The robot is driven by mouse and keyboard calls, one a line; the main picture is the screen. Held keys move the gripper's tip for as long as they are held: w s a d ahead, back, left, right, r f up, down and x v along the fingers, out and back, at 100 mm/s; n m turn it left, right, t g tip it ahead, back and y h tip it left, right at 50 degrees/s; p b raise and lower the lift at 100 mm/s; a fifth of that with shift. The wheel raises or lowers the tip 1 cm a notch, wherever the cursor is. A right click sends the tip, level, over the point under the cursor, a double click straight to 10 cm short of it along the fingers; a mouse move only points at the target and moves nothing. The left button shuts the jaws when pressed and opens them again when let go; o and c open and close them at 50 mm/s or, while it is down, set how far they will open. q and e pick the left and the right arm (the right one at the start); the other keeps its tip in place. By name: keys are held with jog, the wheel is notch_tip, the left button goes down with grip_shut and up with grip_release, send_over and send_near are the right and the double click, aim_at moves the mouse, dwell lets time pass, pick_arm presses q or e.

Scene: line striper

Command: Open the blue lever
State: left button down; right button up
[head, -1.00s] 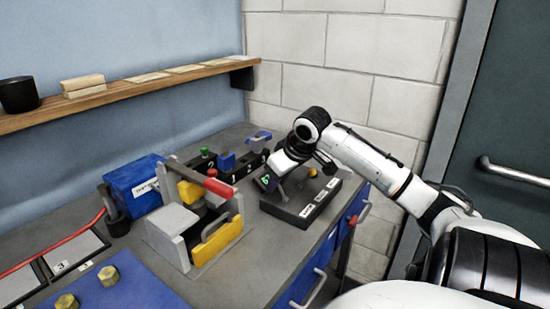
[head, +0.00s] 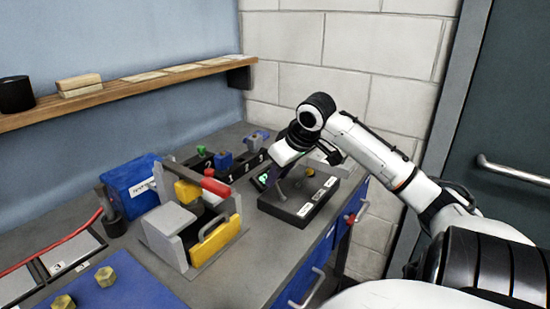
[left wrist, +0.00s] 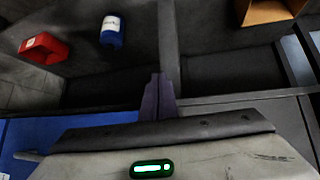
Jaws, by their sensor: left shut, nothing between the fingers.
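A low dark block with number labels (head: 239,170) stands on the bench near the back wall. It carries a green knob (head: 201,150), a blue lever piece (head: 223,160) in the middle and a blue-grey piece (head: 257,138) at its far end. My right gripper (head: 283,156) hangs over the bench to the right of this block, apart from the blue piece.
A dark box with labels (head: 300,208) lies under my right gripper. A grey clamp fixture with red and yellow handles (head: 205,210) and a blue box (head: 133,185) stand left. The left wrist view shows a red bin (left wrist: 43,48) and a blue-white can (left wrist: 111,32).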

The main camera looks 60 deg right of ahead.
jog(key=v, duration=0.6)
jog(key=shift+s+r, duration=0.2)
jog(key=shift+r, duration=0.1)
jog(key=shift+a, duration=0.1)
